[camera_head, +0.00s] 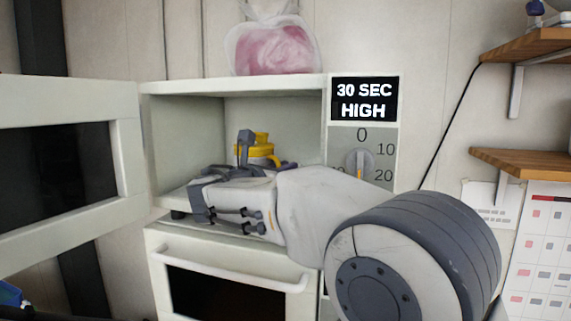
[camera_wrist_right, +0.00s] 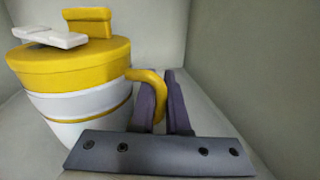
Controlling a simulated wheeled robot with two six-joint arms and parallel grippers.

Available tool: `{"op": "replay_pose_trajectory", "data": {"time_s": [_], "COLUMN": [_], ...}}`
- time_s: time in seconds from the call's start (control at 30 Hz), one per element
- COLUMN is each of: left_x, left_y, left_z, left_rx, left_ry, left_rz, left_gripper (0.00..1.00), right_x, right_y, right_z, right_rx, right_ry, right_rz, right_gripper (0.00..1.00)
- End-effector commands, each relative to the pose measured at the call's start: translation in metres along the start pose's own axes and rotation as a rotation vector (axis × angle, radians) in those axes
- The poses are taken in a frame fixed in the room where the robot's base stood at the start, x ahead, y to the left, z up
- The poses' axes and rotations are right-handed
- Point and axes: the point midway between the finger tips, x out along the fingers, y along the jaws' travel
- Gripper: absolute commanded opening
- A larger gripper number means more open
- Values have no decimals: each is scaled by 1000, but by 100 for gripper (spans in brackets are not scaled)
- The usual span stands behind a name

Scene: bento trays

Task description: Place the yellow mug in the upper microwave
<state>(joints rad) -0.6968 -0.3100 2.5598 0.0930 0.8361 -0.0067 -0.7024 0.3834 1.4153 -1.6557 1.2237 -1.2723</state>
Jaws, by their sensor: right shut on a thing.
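The yellow mug (camera_wrist_right: 75,75) has a yellow lid, a white body with a yellow band and a yellow handle. It stands upright or nearly so inside the upper microwave (camera_head: 240,84), whose door (camera_head: 126,160) is swung open to the left. In the head view only the top of the mug (camera_head: 263,150) shows; my right gripper hides the rest. My right gripper (camera_wrist_right: 165,100) reaches into the microwave, its two fingers shut on the mug's handle. I cannot tell whether the mug's base touches the microwave floor. My left gripper is not in view.
A lower microwave (camera_head: 230,257) with a shut door is beneath. A bag with pink contents (camera_head: 273,47) sits on top of the upper one. The control panel (camera_head: 362,150) is right of the opening. Wooden shelves (camera_head: 525,160) are on the right wall.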

Motion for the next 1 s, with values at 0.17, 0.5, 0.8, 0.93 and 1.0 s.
{"op": "replay_pose_trajectory", "data": {"time_s": [0.17, 0.5, 0.8, 0.93, 1.0], "left_x": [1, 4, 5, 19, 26], "left_y": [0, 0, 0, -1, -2], "left_z": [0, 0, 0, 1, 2], "left_rx": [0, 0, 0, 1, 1], "left_ry": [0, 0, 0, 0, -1], "left_rz": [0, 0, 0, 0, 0], "left_gripper": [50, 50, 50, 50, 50], "right_x": [0, 0, -5, -29, -45], "right_y": [0, 0, 1, 1, 1], "right_z": [1, -5, -2, -5, -6], "right_rx": [4, -1, 0, 2, 2], "right_ry": [-3, 0, 0, -1, 0], "right_rz": [0, 0, 2, 4, 5], "right_gripper": [0, 43, 43, 43, 43]}}
